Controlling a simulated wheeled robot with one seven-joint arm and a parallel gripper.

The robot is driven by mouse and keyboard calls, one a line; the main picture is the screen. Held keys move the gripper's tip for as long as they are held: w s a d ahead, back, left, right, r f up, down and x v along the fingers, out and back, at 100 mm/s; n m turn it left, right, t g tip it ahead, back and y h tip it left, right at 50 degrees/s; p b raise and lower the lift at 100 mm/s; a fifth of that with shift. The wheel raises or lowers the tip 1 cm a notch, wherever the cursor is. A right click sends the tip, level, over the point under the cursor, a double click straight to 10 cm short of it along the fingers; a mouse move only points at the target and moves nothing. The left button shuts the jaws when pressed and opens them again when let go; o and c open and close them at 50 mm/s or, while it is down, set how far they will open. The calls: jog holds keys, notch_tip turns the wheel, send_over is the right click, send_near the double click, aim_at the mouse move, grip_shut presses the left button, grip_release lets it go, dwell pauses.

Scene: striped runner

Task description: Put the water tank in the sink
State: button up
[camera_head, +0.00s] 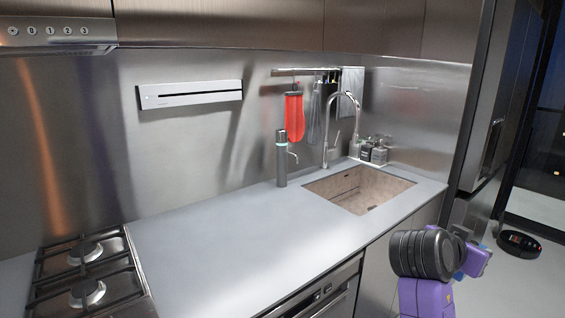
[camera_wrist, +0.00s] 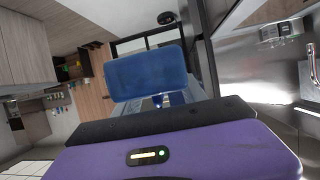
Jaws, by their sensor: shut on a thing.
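The water tank is a blue, box-shaped, see-through piece (camera_wrist: 150,72). In the wrist view it sits just beyond my gripper (camera_wrist: 160,101), which is shut on it. In the head view my gripper (camera_head: 470,247) is at the lower right, past the counter's right end and in front of the sink's right side; the tank is mostly hidden by my arm there. The sink (camera_head: 388,188) is a brownish rectangular basin let into the grey counter. It looks empty, and a tall curved tap (camera_head: 355,105) stands behind it.
A dark bottle-like dispenser (camera_head: 281,160) stands left of the sink. Small bottles (camera_head: 379,154) stand at its back right corner. A gas hob (camera_head: 85,275) is at the left. The grey counter (camera_head: 215,225) between is clear. A round robot vacuum (camera_head: 520,243) is on the floor.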

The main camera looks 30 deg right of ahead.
jog(key=w+a+n+t+y, duration=0.15)
jog(key=w+n+t, duration=0.4)
jog(key=w, duration=0.65)
jog(key=w+a+f+n+t+y, duration=0.2)
jog(key=w+a+f+n+t, duration=0.15)
jog(key=a+f, duration=0.35)
jog(key=w+a+f+n+t+y, duration=0.2)
jog(key=w+a+f, duration=0.3)
jog(key=a, duration=0.3)
jog(key=s+a+f+n+t+y, duration=0.1)
jog(key=s+a+f+n+y, duration=0.2)
jog(key=a+f, duration=0.8)
jog(key=s+a+f+n+t+y, duration=0.1)
jog(key=s+a+f+n+y, duration=0.3)
jog(key=s+a+f, duration=0.3)
jog(key=a+f+y, duration=0.1)
jog(key=a+f, duration=0.3)
jog(key=a, duration=0.2)
jog(key=shift+s+a+t, duration=0.2)
jog(key=shift+s+t, duration=0.1)
